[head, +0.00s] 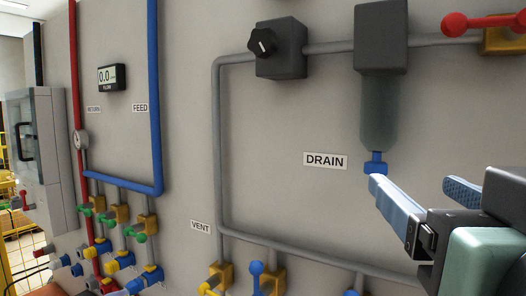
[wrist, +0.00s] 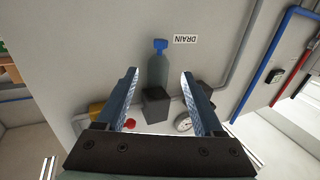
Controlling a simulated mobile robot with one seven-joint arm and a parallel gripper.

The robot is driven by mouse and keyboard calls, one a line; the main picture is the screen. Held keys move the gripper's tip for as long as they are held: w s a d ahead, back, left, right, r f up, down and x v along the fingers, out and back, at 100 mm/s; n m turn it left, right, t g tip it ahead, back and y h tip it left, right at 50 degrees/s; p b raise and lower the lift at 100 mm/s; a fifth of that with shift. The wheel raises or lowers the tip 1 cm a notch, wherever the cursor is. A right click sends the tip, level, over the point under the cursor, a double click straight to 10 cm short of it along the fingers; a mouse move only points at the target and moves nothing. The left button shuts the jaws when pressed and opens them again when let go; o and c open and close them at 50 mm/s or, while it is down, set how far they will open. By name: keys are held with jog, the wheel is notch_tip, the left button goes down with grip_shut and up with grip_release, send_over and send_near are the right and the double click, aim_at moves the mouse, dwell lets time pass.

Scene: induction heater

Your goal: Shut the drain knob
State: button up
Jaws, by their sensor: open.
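The blue drain knob (head: 375,163) sits at the bottom of the clear filter bowl (head: 380,112), right of the DRAIN label (head: 325,161). My gripper (head: 418,184) is open and empty. In the head view one fingertip overlaps the area just below the knob; I cannot tell if it touches. In the wrist view the view is turned over, and the knob (wrist: 160,45) shows beyond and between the two open fingers (wrist: 158,72), with a gap to both. The bowl and its dark housing (wrist: 157,104) also show between the fingers.
A grey pipe (head: 217,150) runs around the DRAIN label. A black regulator knob (head: 263,43) is at upper left, and a red-handled valve (head: 490,22) at upper right. Valves with yellow bodies (head: 272,278) line the lower pipe. The wall around the DRAIN label is clear.

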aim_at(379, 167)
jog(key=w+p, duration=0.2)
jog(key=w, duration=0.1)
jog(key=w+d+p, duration=0.1)
jog(key=w+p, duration=0.1)
jog(key=w, duration=0.2)
jog(key=w+d+p, duration=0.1)
jog(key=w+p, duration=0.1)
jog(key=w, duration=0.2)
jog(key=shift+w+d+f, duration=0.15)
jog(key=shift+f, duration=0.15)
grip_shut()
